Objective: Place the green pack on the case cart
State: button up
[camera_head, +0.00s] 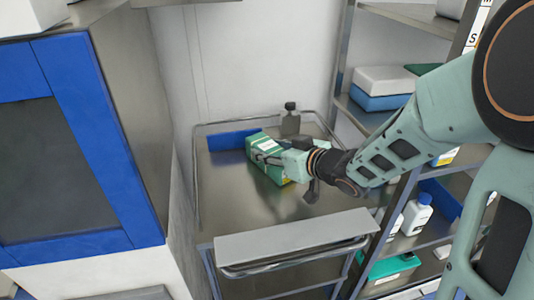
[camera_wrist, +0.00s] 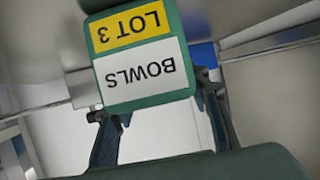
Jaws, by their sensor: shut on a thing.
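The green pack (camera_head: 262,147) is held in my gripper (camera_head: 284,161), over the metal top of the case cart (camera_head: 215,195). I cannot tell whether its underside touches the cart top. In the wrist view the green pack (camera_wrist: 178,18) fills the space between my two fingers, with a yellow "LOT 3" label and a white "BOWLS" label, both upside down. My gripper (camera_wrist: 157,108) is shut on it, with a finger at each side. Part of the pack is hidden by the gripper in the head view.
A raised rail edges the cart. Shelves with boxes and white bottles (camera_head: 417,214) stand at right; a blue-framed cabinet (camera_head: 100,130) stands at left.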

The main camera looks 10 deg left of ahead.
jog(key=shift+r, duration=0.15)
jog(key=shift+f, duration=0.25)
jog(key=o, duration=1.4)
jog(key=shift+c, duration=0.2)
jog(key=shift+r, duration=0.1)
jog(key=shift+r, duration=0.15)
jog(key=shift+s+d+r, duration=0.15)
jog(key=shift+s+d, duration=0.1)
jog(key=shift+d, duration=0.1)
jog(key=p+v, duration=0.3)
jog(key=v, duration=0.8)
jog(key=shift+p, duration=0.4)
jog(key=shift+s+d, duration=0.1)
